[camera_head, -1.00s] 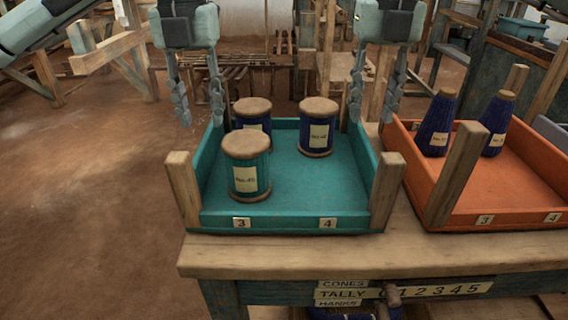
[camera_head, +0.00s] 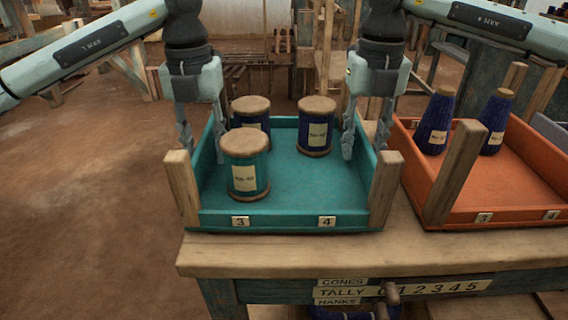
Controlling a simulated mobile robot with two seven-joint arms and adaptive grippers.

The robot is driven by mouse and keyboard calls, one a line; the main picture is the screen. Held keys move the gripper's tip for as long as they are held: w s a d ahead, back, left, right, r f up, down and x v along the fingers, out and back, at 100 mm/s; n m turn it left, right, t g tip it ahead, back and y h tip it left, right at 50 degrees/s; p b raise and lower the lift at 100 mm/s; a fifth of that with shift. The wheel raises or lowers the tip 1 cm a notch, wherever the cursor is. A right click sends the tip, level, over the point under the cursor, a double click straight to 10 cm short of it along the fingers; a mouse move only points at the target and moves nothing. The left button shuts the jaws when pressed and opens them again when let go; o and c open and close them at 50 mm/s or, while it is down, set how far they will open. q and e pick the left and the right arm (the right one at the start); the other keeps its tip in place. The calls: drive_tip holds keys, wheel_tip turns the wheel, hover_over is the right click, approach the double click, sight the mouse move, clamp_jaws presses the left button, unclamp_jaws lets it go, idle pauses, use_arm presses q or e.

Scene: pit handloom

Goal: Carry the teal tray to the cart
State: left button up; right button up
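The teal tray (camera_head: 300,219) sits on the wooden bench, with wooden corner posts and labels 3 and 4 on its front. It holds a teal spool (camera_head: 244,178) at front left and two dark blue spools, one at back left (camera_head: 251,107) and one at back middle (camera_head: 315,138). My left gripper (camera_head: 203,137) points down at the tray's left wall, fingers apart, one on the outer side and one on the inner side. My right gripper (camera_head: 367,137) points down at the right wall, its fingers likewise apart. I cannot tell whether either touches the wall.
An orange tray (camera_head: 480,200) with two dark blue cones (camera_head: 436,124) stands close on the right. The bench front (camera_head: 330,256) carries a tally strip (camera_head: 405,289) with a peg. Open brown floor (camera_head: 80,210) lies to the left. Wooden frames stand behind.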

use_arm(q)
clamp_jaws()
use_arm(e)
clamp_jaws()
use_arm(q)
drive_tip(key=shift+w+r, duration=0.1)
drive_tip(key=shift+r, duration=0.05)
use_arm(e)
drive_tip(key=shift+r, duration=0.1)
